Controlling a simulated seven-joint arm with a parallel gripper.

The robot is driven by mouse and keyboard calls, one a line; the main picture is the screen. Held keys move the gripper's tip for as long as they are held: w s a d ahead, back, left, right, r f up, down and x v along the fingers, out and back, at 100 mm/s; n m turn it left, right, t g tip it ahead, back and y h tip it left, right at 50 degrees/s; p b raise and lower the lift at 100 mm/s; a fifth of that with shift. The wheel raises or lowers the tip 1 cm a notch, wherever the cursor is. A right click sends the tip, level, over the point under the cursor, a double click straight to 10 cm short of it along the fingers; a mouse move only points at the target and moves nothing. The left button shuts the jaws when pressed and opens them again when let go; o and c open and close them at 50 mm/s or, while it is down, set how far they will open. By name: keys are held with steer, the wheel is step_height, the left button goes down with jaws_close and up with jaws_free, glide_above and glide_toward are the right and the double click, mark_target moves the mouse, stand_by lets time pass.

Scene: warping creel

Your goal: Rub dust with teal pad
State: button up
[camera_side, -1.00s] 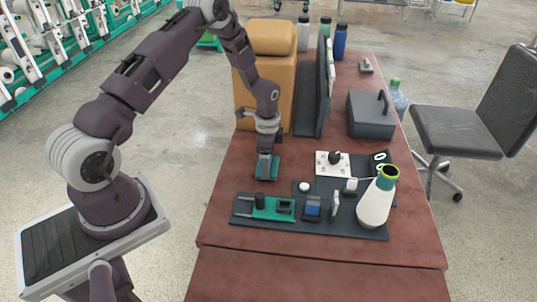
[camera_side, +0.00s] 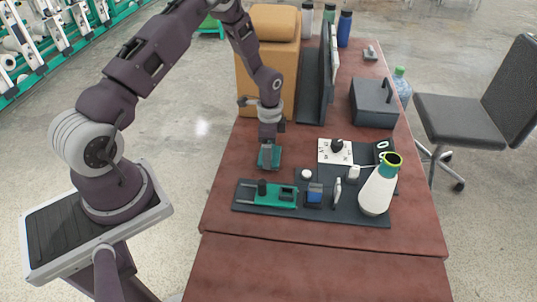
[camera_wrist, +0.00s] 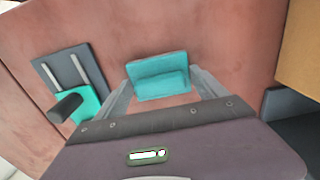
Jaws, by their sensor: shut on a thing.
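My gripper (camera_side: 269,148) is shut on the teal pad (camera_side: 269,159), over the left part of the reddish-brown table (camera_side: 222,200). In the wrist view the pad (camera_wrist: 158,72) sits between the two finger tips (camera_wrist: 160,88), a flat teal plate with a raised block on it. I cannot tell whether the pad touches the table or is slightly above it. I cannot make out any dust in these views.
A dark mat (camera_side: 320,211) in front holds a green fixture (camera_side: 267,195), a blue-topped block (camera_side: 315,192) and a white cone (camera_side: 378,190). A tan case (camera_side: 268,60) stands behind my gripper. A grey box (camera_side: 375,103) is at the back right.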

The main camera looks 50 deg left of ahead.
steer(key=shift+w+a, duration=2.4)
steer(key=shift+a, duration=0.05)
step_height(320, 180, up, 8)
